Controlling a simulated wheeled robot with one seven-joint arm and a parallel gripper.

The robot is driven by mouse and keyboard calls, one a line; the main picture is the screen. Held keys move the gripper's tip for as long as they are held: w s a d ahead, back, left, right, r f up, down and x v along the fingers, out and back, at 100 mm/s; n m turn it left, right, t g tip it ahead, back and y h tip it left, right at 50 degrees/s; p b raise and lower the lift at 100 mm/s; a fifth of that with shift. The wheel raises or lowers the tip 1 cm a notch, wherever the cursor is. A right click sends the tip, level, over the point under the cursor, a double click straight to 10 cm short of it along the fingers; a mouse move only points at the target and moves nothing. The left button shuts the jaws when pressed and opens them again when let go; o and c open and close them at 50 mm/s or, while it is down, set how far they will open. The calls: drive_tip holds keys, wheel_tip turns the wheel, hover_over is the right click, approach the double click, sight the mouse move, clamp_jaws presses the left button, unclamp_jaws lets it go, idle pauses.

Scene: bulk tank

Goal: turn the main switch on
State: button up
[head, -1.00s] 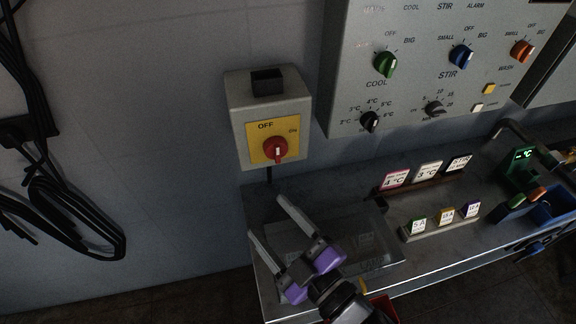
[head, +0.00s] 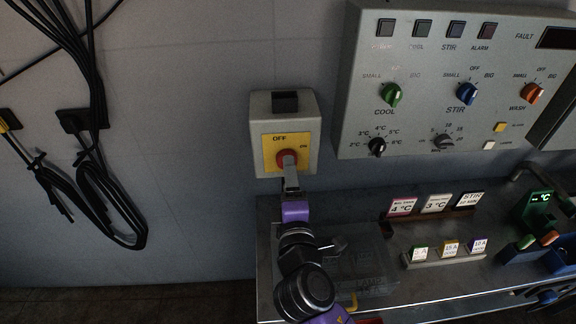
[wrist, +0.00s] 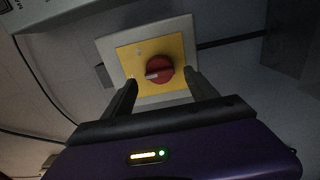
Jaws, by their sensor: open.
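The main switch is a red rotary knob (head: 283,157) on a yellow plate, on a grey wall box (head: 311,107). The plate is marked OFF at the top and ON to the right. In the wrist view the red knob (wrist: 159,69) shows its pale pointer mark, and the box (wrist: 106,46) appears rotated. My gripper (wrist: 160,88) is open, with its fingers on either side of the knob's near side and nothing between them. In the head view my gripper (head: 290,172) overlaps the lower part of the knob. I cannot tell whether it touches.
A grey control panel (head: 424,114) with several knobs is right of the switch box. Black cables (head: 100,190) hang on the left wall.

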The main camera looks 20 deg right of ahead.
drive_tip(key=shift+p+x, duration=0.3)
drive_tip(key=shift+x, duration=1.65)
drive_tip(key=c, duration=1.4)
drive_tip(key=shift+o, duration=0.2)
drive_tip(key=shift+f+b, duration=0.1)
drive_tip(key=shift+b, duration=0.25)
drive_tip(key=shift+m+b, duration=8)
drive_tip(key=shift+m, duration=0.9)
